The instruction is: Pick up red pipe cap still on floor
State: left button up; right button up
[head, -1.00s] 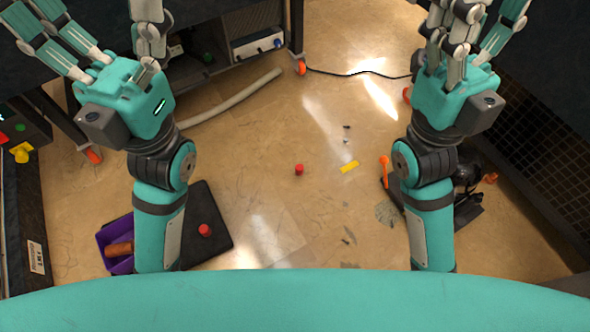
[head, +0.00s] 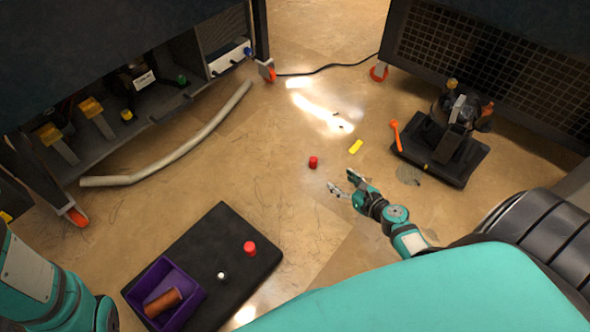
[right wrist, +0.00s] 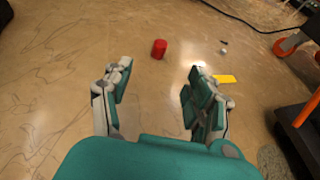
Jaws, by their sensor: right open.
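A small red pipe cap (head: 313,162) stands on the bare floor in the middle of the head view. It also shows in the right wrist view (right wrist: 159,48), ahead of the fingertips and roughly between them. My right gripper (head: 342,182) is low over the floor, just to the lower right of this cap, open and empty. In the right wrist view its fingers (right wrist: 160,72) are spread apart, not touching the cap. Another red cap (head: 249,248) sits on a black mat (head: 214,240). My left gripper is out of view; only part of my left arm shows at lower left.
A yellow block (head: 355,146) and an orange tool (head: 396,135) lie right of the floor cap. A pump (head: 455,120) stands on a black base. A purple bin (head: 150,275) sits on the mat. A pale hose (head: 170,160) lies left.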

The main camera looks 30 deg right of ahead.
jog(key=b, duration=0.5)
send_near(315, 160)
jog(key=x, duration=0.5)
jog(key=shift+w+a+f, duration=0.1)
jog(key=shift+w+f, duration=0.05)
jog(key=b+x, duration=0.4)
jog(key=x, duration=0.1)
jog(key=shift+w, duration=0.15)
jog(key=c, duration=0.9)
